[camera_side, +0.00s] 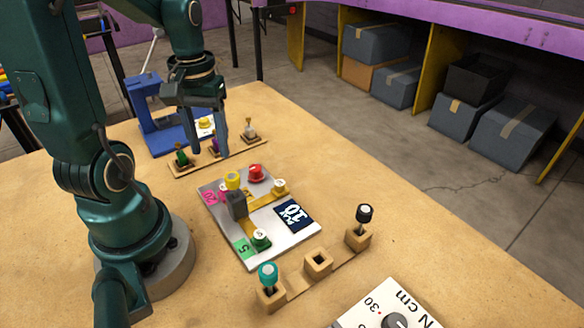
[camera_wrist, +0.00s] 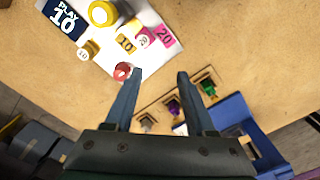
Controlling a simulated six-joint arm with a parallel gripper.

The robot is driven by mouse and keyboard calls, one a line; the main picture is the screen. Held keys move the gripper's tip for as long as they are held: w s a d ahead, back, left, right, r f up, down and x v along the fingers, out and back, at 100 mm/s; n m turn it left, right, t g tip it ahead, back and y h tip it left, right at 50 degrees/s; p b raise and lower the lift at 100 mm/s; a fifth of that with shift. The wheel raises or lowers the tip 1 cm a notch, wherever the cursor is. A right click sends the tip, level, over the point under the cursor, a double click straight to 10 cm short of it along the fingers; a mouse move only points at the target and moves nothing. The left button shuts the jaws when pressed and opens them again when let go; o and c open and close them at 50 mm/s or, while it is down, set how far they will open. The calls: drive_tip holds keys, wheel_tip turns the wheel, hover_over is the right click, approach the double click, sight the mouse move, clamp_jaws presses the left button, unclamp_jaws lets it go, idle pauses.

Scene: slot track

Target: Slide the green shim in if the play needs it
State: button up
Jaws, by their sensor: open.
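The green shim (camera_side: 182,158) stands upright by its knob in the wooden shim rack (camera_side: 207,163); it also shows in the wrist view (camera_wrist: 209,88). A purple shim (camera_wrist: 173,107) and a white shim (camera_wrist: 147,123) stand in the same rack. My gripper (camera_side: 209,154) is open and empty, pointing down around the rack's middle in the side view. In the wrist view its fingertips (camera_wrist: 160,73) are apart with bare table between them. The white track plate (camera_side: 282,246) carries a grey block with a yellow knob (camera_side: 233,181), a red button (camera_side: 256,172) and a "PLAY 10" label (camera_side: 293,214).
A front wooden rack (camera_side: 338,257) holds a teal-topped plug (camera_side: 268,272) and a black-topped plug (camera_side: 365,213), with an empty socket (camera_side: 318,262) between them. A blue fixture (camera_side: 144,97) stands behind the shim rack. A dial panel (camera_side: 362,315) lies at the front.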

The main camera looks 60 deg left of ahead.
wheel_tip(320, 180, up, 4)
drive_tip(key=d, duration=0.1)
hover_over(260, 234)
wheel_tip(260, 234, down, 5)
drive_tip(key=shift+r, duration=0.15)
drive_tip(key=shift+f, duration=2.85)
clamp_jaws()
